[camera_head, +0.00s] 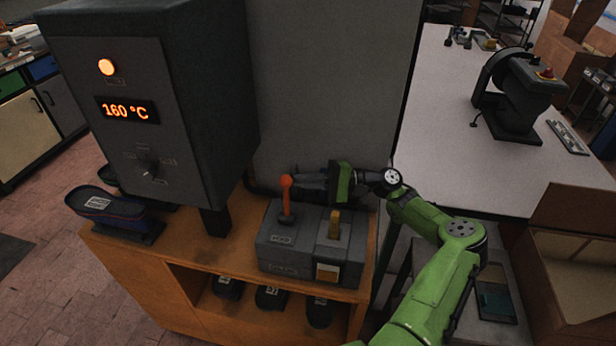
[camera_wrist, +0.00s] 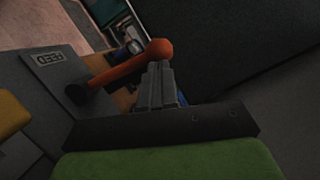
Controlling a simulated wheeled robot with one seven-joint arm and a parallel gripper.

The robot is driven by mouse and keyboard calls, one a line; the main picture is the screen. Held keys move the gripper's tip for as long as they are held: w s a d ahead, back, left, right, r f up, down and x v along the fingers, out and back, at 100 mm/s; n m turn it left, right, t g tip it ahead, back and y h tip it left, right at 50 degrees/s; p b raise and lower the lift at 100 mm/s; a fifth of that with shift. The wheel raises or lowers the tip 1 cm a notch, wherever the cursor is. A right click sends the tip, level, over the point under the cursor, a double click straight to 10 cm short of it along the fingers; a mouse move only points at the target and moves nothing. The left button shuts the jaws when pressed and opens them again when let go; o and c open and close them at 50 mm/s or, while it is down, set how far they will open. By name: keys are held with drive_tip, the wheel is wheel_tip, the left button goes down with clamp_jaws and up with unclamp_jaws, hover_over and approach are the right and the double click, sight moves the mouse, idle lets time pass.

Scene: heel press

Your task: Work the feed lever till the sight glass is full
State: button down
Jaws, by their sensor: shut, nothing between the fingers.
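The feed lever (camera_head: 286,198) is orange with a round knob and stands nearly upright on the left part of a grey box (camera_head: 268,248). In the wrist view the orange lever (camera_wrist: 118,72) rises beside a plate marked FEED (camera_wrist: 52,60). My gripper (camera_head: 300,183) is shut and empty, just right of the lever's upper part. In the wrist view its fingertips (camera_wrist: 157,72) are close to the knob; I cannot tell whether they touch. The sight glass (camera_head: 327,272) appears as a small pale and amber window on the box's front; its level is too small to read surely.
A yellow lever (camera_head: 334,222) stands right of the feed lever. A grey heated unit (camera_head: 130,100) reading 160 °C rises at the left of the wooden bench (camera_head: 190,255). Dark shoe-shaped pieces lie on the bench and its shelf. A white table (camera_head: 440,120) is at the right.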

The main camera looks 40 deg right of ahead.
drive_tip(key=shift+s+a+r+n+g+h+b, duration=0.15)
drive_tip(key=shift+s+a+n+h+b, duration=0.35)
drive_tip(key=shift+n, duration=0.75)
drive_tip(key=shift+s+a+f+n+g+h+b, duration=0.2)
drive_tip(key=shift+s+a+n+b, duration=0.55)
drive_tip(key=shift+n, duration=0.55)
drive_tip(key=shift+s+a+r+n+g+h+b, duration=0.25)
drive_tip(key=shift+s+a+n+b, duration=0.3)
drive_tip(key=shift+n, duration=0.7)
drive_tip(key=shift+w, duration=0.1)
drive_tip(key=p+v, duration=0.3)
drive_tip(key=v, duration=1.2)
drive_tip(key=shift+d, duration=0.35)
